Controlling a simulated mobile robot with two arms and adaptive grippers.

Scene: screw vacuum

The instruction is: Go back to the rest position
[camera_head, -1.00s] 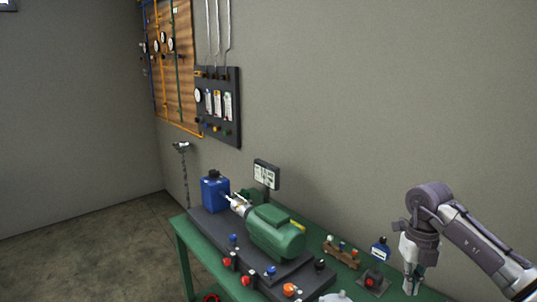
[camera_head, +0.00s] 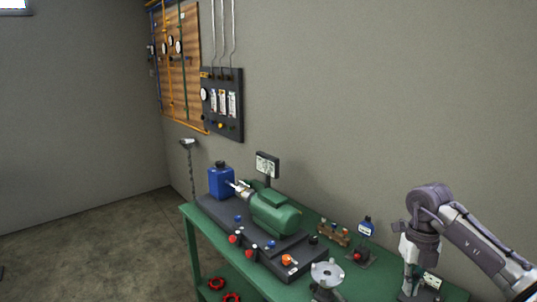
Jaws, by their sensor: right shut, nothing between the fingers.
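My right gripper (camera_head: 408,288) hangs pointing down at the lower right, over or in front of the right part of the green bench (camera_head: 190,232). It is shut and empty; its fingertips are small and dark in the picture. My left gripper is not in view. The green vacuum pump (camera_head: 273,212) lies on a dark base plate on the bench, well to the left of the right gripper. A blue canister (camera_head: 221,181) stands at the pump's far end.
A round metal flange (camera_head: 326,272) sits near the front of the bench. A small blue bottle (camera_head: 366,227) and a wooden rack (camera_head: 333,234) stand near the wall. A small pale-labelled item (camera_head: 432,281) is close beside the right gripper. Gauge panels hang on the wall. Floor at left is clear.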

